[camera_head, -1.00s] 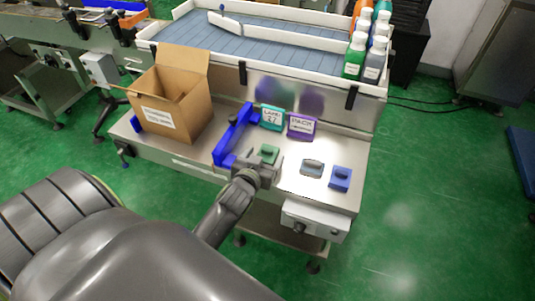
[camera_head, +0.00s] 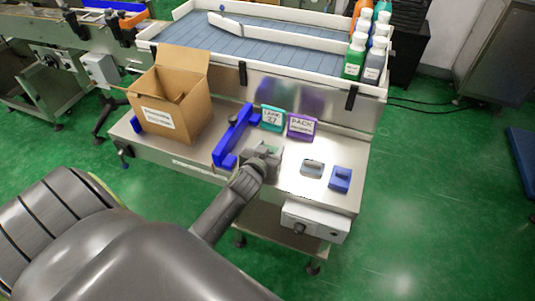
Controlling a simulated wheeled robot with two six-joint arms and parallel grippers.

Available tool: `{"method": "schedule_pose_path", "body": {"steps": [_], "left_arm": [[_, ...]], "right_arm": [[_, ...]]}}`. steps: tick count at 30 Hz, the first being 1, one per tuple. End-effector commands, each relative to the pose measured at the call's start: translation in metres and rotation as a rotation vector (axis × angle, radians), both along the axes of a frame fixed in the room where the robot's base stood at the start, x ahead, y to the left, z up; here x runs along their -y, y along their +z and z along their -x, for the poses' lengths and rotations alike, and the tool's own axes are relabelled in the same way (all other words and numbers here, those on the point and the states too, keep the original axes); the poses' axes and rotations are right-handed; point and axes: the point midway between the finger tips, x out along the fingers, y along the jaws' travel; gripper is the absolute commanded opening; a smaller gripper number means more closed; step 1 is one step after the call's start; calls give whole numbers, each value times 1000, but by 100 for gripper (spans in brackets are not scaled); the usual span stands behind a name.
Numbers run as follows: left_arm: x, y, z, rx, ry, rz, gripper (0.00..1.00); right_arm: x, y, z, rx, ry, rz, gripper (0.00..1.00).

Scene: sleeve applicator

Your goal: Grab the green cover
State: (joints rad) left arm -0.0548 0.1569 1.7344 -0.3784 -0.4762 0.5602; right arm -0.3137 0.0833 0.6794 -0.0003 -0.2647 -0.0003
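The green cover (camera_head: 270,149) is on the steel work table (camera_head: 335,192), right of the blue bracket. Only a small green patch of it shows, because my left gripper (camera_head: 264,154) is over it and hides most of it. I cannot tell whether the fingers touch the cover or whether they are open or shut. A grey cover (camera_head: 312,168) and a blue cover (camera_head: 340,179) lie to the right on the same table. My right gripper is not in view.
A blue bracket (camera_head: 233,136) stands just left of my gripper. Behind are a teal sign (camera_head: 273,117) and a purple sign (camera_head: 301,126). An open cardboard box (camera_head: 172,107) is at left. Several bottles stand by the conveyor (camera_head: 270,46) at the back right.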

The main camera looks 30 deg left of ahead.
Motion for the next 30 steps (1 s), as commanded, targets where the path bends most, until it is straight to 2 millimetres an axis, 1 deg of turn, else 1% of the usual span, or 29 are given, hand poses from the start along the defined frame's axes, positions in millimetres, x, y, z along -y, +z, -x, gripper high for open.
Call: {"method": "schedule_pose_path", "body": {"steps": [1,5,11,14,17,24,27,30], "left_arm": [[0,0,0,0,0,0,45],[0,0,0,0,0,0,28],[0,0,0,0,0,0,28],[0,7,0,3,0,0,28],[0,22,0,4,-1,0,28],[0,71,0,5,-1,-1,28],[0,86,0,4,0,-1,28],[0,96,0,2,0,0,28]], "right_arm": [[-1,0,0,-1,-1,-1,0],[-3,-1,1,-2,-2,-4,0],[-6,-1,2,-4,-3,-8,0],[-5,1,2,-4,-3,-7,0],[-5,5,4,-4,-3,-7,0],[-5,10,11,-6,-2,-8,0],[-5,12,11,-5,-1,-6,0],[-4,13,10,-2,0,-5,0]]}}
